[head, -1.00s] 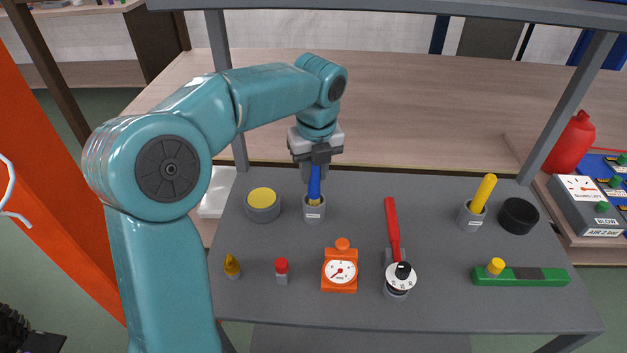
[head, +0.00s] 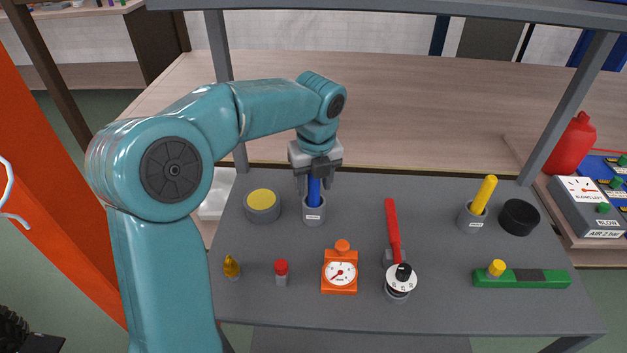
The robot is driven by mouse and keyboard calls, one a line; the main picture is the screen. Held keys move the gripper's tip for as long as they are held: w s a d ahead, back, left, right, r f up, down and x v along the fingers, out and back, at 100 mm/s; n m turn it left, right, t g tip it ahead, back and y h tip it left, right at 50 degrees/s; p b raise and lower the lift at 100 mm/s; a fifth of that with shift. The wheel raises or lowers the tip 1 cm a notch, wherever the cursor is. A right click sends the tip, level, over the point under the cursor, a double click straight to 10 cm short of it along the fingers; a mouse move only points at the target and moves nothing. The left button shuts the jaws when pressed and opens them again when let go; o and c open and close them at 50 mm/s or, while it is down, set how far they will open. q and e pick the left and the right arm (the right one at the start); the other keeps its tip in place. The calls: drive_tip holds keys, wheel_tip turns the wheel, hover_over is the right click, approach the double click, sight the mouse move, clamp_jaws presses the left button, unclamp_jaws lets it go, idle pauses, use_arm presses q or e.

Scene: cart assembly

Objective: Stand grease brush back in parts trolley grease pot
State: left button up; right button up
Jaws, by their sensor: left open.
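A blue-handled brush (head: 314,192) stands upright in a small grey labelled pot (head: 314,213) at the back left of the trolley's grey top. The label is too small to read, and the brush's lower end is hidden inside the pot. My left gripper (head: 314,186) points down over the pot, its open fingers on either side of the blue handle. A second grey pot (head: 471,220) at the back right holds a leaning yellow stick (head: 484,194). My right gripper is not in view.
A yellow-topped grey tin (head: 262,206) stands left of the blue brush's pot. A black round part (head: 518,216) and green block (head: 535,278) sit at right.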

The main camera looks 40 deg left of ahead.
use_arm(q)
drive_tip(key=r, duration=0.2)
drive_tip(key=r+p, duration=0.1)
drive_tip(key=r, duration=0.1)
drive_tip(key=r+p, duration=0.1)
drive_tip(key=r, duration=0.1)
drive_tip(key=shift+s+d+r, duration=0.3)
drive_tip(key=shift+r, duration=0.4)
